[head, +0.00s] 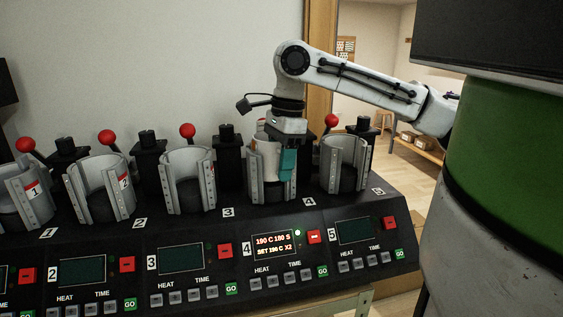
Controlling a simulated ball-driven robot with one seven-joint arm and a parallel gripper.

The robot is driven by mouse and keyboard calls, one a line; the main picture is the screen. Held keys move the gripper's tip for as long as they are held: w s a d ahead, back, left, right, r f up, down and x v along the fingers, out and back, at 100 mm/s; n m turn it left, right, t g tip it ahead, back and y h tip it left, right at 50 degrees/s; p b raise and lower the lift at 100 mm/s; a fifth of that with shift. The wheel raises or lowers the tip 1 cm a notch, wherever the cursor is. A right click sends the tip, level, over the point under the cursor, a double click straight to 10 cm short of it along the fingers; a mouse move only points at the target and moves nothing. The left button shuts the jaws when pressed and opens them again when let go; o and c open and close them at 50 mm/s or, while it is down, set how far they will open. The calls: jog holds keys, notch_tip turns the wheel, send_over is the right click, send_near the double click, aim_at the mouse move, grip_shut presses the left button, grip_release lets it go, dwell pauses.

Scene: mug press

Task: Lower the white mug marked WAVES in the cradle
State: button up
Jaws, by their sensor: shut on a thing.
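My gripper (285,165) points down at the press cradle marked 4 (258,183), with a teal finger at the cradle's front right. It is shut on the white mug (265,150), which sits inside or partly inside that cradle. Only a little of the mug shows between the metal cradle walls and my gripper. The WAVES mark cannot be read, and how deep the mug sits is hidden.
Open, empty cradles 3 (187,180) and 5 (346,163) stand close on either side, with red-knobbed levers behind. Cradles 2 (101,188) and 1 (22,195) are further left. Station 4's display (274,245) is lit, reading 190 C 180 S; the other full displays are dark.

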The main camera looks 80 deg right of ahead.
jog(key=shift+f, duration=0.25)
jog(key=o, duration=1.4)
jog(key=r, duration=0.7)
jog(key=s+d+r+b, duration=0.1)
jog(key=r, duration=0.2)
jog(key=shift+s+r, duration=0.1)
jog(key=shift+r, duration=0.25)
